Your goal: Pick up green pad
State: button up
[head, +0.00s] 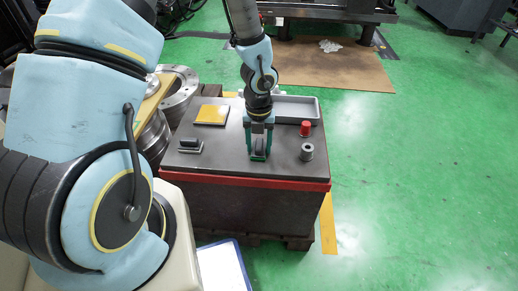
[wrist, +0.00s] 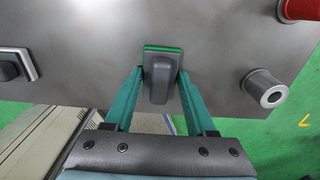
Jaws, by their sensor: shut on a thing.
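The green pad (wrist: 163,48) is a dark grey grip block on a thin green base. In the wrist view it stands between the two teal fingers of my gripper (wrist: 162,80), which are shut on the sides of its grey block. In the head view my gripper (head: 259,146) points down near the front edge of the dark table (head: 228,160), with the pad (head: 258,157) between its fingertips. The fingers partly hide the pad there. I cannot tell whether its base touches the tabletop or is slightly above it.
A dark block with a pale base (head: 190,146) is to the left, with a yellow plate (head: 212,115) behind it. A grey tray (head: 312,107) lies at the back right. A red cylinder (head: 305,129) and grey cylinder (head: 307,152) stand to the right.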

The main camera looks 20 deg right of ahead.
aim_at(259, 144)
grip_shut()
jog(key=shift+r, duration=0.1)
notch_tip(259, 144, up, 10)
jog(key=p, duration=0.3)
jog(key=shift+o, duration=1.1)
grip_release()
grip_shut()
